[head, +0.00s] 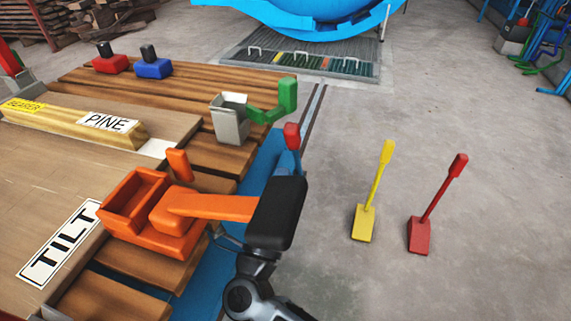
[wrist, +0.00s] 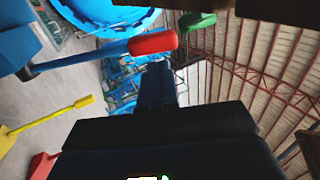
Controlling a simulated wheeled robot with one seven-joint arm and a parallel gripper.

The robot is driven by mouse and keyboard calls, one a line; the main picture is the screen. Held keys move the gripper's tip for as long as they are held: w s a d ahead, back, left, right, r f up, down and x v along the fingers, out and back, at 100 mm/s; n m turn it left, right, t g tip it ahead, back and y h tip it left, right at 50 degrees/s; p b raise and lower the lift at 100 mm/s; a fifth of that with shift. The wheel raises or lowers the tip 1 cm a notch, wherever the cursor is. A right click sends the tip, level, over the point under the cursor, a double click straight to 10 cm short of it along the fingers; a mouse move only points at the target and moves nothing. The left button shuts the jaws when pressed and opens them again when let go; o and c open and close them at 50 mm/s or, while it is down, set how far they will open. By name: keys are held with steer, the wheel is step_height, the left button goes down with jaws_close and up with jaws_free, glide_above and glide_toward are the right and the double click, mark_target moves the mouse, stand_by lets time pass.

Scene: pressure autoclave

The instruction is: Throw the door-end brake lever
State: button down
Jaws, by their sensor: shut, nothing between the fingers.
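A lever with a red grip (head: 291,135) and a blue shaft stands at the cart's right edge. Its red grip (wrist: 153,42) and blue shaft cross the upper left of the wrist view. A green lever handle (head: 288,95) is farther along the same edge, towards the blue vessel; its end (wrist: 197,22) also shows in the wrist view. No label tells which is the door-end brake lever. My gripper (head: 291,180) is shut and empty, just on the near side of the red grip. Its fingertips (wrist: 157,72) point towards the grip; contact cannot be told.
The slatted wooden cart (head: 190,90) carries a board, a pine beam (head: 75,118), an orange tray-like part (head: 150,215) and a grey bin (head: 230,125). The blue vessel (head: 310,15) is behind.

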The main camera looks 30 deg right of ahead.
mark_target(292, 145)
steer(key=v, duration=0.4)
steer(key=shift+s+a+r, duration=0.1)
steer(key=shift+s+a, duration=0.2)
steer(key=shift+s, duration=0.05)
steer(key=shift+s+a+f+b, duration=0.1)
steer(key=shift+s+a+f, duration=0.15)
steer(key=shift+f, duration=0.35)
steer(key=shift+s+a+f+b, duration=0.2)
steer(key=shift+a+f, duration=0.15)
steer(key=shift+f, duration=0.3)
steer(key=shift+s+a+f+b, duration=0.1)
steer(key=shift+s+a+f, duration=0.15)
steer(key=shift+f, duration=0.35)
steer(key=shift+w, duration=0.1)
steer(key=b+x, duration=0.1)
steer(key=x, duration=1.2)
steer(key=shift+w+d+r, duration=0.2)
steer(key=shift+w, duration=0.1)
